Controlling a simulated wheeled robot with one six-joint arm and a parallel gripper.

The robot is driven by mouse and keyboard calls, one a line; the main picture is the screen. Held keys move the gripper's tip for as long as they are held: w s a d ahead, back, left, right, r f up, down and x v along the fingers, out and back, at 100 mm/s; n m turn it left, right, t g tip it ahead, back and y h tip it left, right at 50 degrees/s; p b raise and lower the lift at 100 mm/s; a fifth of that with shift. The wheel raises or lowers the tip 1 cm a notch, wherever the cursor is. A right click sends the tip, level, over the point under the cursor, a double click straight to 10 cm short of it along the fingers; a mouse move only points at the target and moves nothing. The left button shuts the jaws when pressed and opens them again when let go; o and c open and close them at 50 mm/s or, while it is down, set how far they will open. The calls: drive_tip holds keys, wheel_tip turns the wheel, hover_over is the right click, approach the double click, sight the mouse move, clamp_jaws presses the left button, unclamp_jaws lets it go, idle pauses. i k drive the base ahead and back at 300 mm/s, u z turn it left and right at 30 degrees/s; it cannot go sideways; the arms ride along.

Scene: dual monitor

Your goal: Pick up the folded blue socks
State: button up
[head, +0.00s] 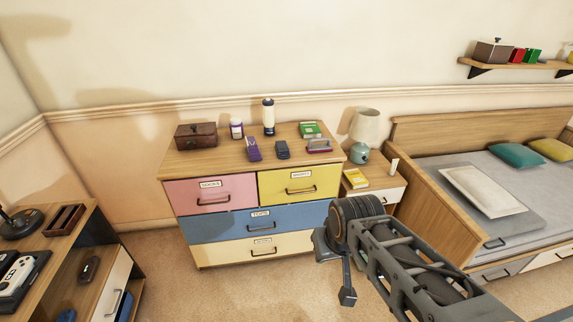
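I cannot surely pick out the folded blue socks. A small blue thing (66,315) shows at the bottom left edge by the desk, partly cut off, and I cannot tell what it is. A purple-blue item (254,149) lies on the dresser top, with a small dark grey item (282,149) to its right. The dresser's pink drawer (211,193) has a label that seems to read SOCKS and is shut. My gripper (336,272) hangs in front of the dresser's lower right side, its fingers apart with nothing visible between them.
A nightstand with a lamp (365,128) and a bed (470,180) stand right. A desk (85,225) is at left. Carpet (185,290) before the dresser is clear.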

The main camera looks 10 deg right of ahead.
sight(282, 152)
drive_tip(key=z, duration=0.3)
drive_tip(key=k, duration=0.3)
drive_tip(key=u, duration=1.35)
drive_tip(key=i, duration=1.8)
drive_tip(key=z, duration=0.85)
drive_tip(key=i, duration=0.5)
drive_tip(key=z, duration=0.55)
